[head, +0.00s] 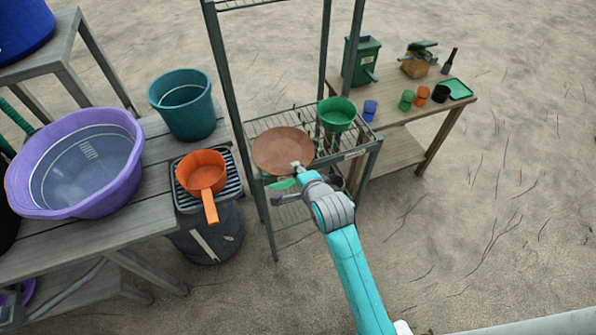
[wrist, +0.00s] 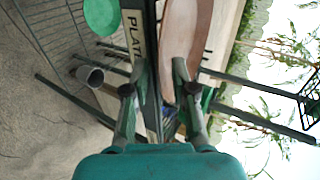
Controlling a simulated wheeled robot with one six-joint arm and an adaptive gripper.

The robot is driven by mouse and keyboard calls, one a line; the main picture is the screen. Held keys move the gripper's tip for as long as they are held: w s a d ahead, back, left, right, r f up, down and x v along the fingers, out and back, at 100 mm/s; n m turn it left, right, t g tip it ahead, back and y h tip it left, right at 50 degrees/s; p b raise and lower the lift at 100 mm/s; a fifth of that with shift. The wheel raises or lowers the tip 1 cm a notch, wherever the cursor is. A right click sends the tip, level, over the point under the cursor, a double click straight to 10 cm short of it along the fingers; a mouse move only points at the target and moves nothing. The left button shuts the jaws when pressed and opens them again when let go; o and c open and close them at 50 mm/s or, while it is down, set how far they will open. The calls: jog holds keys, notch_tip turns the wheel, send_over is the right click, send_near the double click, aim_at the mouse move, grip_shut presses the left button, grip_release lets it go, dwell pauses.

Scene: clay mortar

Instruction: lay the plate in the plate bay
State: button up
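The brown round plate (head: 281,149) lies over the left part of the wire rack's top shelf (head: 262,125) in the head view. In the wrist view the plate (wrist: 180,28) shows steeply from the side, beside a rail label (wrist: 133,35) that reads "PLAT" with its end cut off. My gripper (head: 298,168) is at the plate's near right edge. In the wrist view my gripper's fingers (wrist: 158,66) stand apart, with the rail and the plate's edge showing between them. Whether a finger touches the plate I cannot tell.
A green bowl (head: 337,112) stands on the rack's right part. A wooden table (head: 440,108) with several cups is behind right.

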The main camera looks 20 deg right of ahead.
jog(key=v, duration=1.2)
jog(key=shift+r, duration=0.2)
jog(key=s+n+t, duration=0.2)
jog(key=s+n, duration=1.5)
jog(key=s, duration=1.5)
jog(key=shift+s+f+n+t, duration=0.15)
jog(key=shift+f+n+t, duration=0.15)
jog(key=shift+f+t, duration=0.1)
jog(key=shift+s+r, duration=0.15)
jog(key=shift+s, duration=0.1)
jog(key=c, duration=0.3)
jog(key=shift+r, duration=0.1)
grip_shut()
